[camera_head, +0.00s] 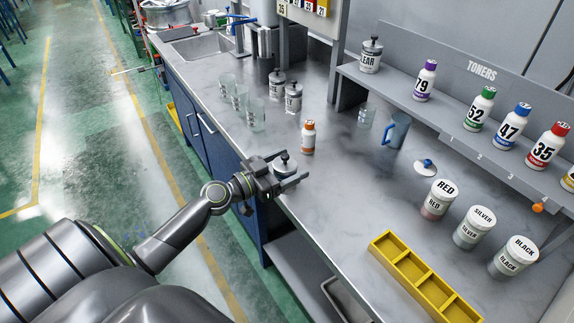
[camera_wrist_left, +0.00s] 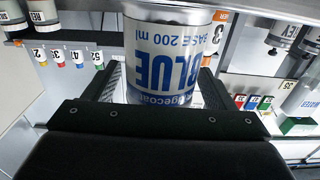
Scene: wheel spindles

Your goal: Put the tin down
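My left gripper (camera_head: 291,176) is at the front edge of the grey counter (camera_head: 335,205). In the left wrist view the tin (camera_wrist_left: 170,62) shows a white label reading BLUE BASE 200 ml, upside down in the picture, between the two dark fingers (camera_wrist_left: 160,90). I cannot tell whether the tin's underside touches the counter. My right gripper is in neither view.
An orange-capped bottle (camera_head: 308,138) stands just behind the gripper. Glass beakers (camera_head: 240,98) stand farther back. RED (camera_head: 436,201), SILVER (camera_head: 474,228) and BLACK (camera_head: 513,258) tins and a yellow divided tray (camera_head: 420,283) are to the right. A blue-handled jug (camera_head: 397,131) stands near the shelf.

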